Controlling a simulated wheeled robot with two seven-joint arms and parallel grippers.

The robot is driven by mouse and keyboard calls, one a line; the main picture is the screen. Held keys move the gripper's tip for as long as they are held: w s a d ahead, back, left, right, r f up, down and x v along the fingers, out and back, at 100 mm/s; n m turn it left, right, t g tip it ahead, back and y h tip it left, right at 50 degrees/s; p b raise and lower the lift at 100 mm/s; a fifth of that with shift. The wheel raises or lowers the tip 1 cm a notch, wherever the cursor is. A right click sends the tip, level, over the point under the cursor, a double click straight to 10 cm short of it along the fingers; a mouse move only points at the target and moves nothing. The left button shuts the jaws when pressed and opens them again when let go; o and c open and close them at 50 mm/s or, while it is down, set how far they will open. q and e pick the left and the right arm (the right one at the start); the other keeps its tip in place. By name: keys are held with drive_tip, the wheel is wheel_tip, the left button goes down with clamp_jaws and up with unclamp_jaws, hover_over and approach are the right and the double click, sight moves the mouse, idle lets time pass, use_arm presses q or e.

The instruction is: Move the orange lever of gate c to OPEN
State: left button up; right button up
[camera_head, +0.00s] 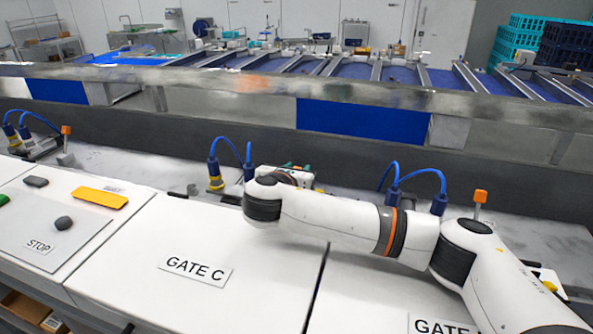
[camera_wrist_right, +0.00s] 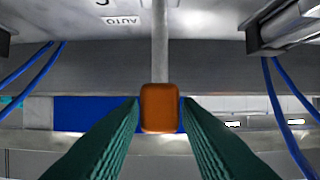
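In the right wrist view an orange lever knob (camera_wrist_right: 160,108) sits on a straight grey shaft, which runs up to the top edge of the picture. My right gripper (camera_wrist_right: 160,103) has its two dark green ribbed fingers on either side of the knob, appearing to touch it. In the head view my right arm reaches over the back of the white panel labelled GATE C (camera_head: 196,270). My right gripper (camera_head: 300,176) is mostly hidden behind its own wrist there, and the gate c lever is hidden. My left gripper is not in view.
Other orange levers stand at the left (camera_head: 66,131) and right (camera_head: 480,197). Blue cables (camera_head: 225,150) rise beside the arm. An upside-down AUTO label (camera_wrist_right: 122,20) shows in the wrist view.

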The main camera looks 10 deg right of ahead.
drive_tip(key=shift+o, duration=0.9)
drive_tip(key=shift+s+a+r+p, duration=0.15)
drive_tip(key=shift+s+r+p, duration=0.05)
drive_tip(key=shift+p, duration=0.1)
drive_tip(key=p+v, duration=0.1)
drive_tip(key=v, duration=1)
drive_tip(key=shift+s, duration=0.3)
